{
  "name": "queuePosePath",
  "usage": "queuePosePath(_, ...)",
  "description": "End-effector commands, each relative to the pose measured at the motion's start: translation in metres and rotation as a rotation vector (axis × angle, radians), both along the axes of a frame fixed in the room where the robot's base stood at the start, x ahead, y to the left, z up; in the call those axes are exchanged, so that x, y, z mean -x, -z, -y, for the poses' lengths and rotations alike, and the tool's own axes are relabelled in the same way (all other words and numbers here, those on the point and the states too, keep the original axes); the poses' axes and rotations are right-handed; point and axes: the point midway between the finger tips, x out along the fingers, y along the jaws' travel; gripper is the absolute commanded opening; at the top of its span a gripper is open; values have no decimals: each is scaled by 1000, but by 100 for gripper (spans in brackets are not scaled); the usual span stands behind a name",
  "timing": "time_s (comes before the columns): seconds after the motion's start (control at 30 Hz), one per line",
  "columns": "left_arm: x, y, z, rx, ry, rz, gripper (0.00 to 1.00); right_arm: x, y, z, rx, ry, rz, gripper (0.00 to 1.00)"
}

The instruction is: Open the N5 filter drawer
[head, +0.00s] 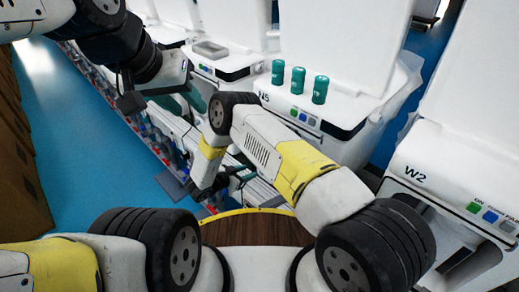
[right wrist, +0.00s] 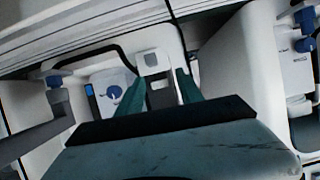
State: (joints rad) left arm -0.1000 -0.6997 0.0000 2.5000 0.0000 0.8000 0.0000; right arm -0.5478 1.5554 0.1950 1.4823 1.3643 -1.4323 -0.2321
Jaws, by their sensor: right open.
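Several green cans (head: 298,80) stand on top of the N5 unit. The W2 unit (head: 440,175) is at right. White panels flank the right gripper closely, with blue knobs (right wrist: 304,44) at right. Blue floor (head: 85,165) is clear at left, beside brown boxes (head: 20,160).

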Motion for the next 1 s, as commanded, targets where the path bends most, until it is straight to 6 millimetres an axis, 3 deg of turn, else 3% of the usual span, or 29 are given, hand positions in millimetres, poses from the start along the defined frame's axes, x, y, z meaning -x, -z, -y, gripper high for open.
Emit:
queuePosePath(0.17, 0, 0, 0, 0, 0, 0, 38, 13, 13, 8, 44, 24, -6, 44)
queuePosePath(0.63, 0, 0, 0, 0, 0, 0, 38, -29, 38, 51, 42, 26, -5, 44)
queuePosePath(1.0, 0, 0, 0, 0, 0, 0, 38, -36, 42, 57, 43, 23, -5, 44)
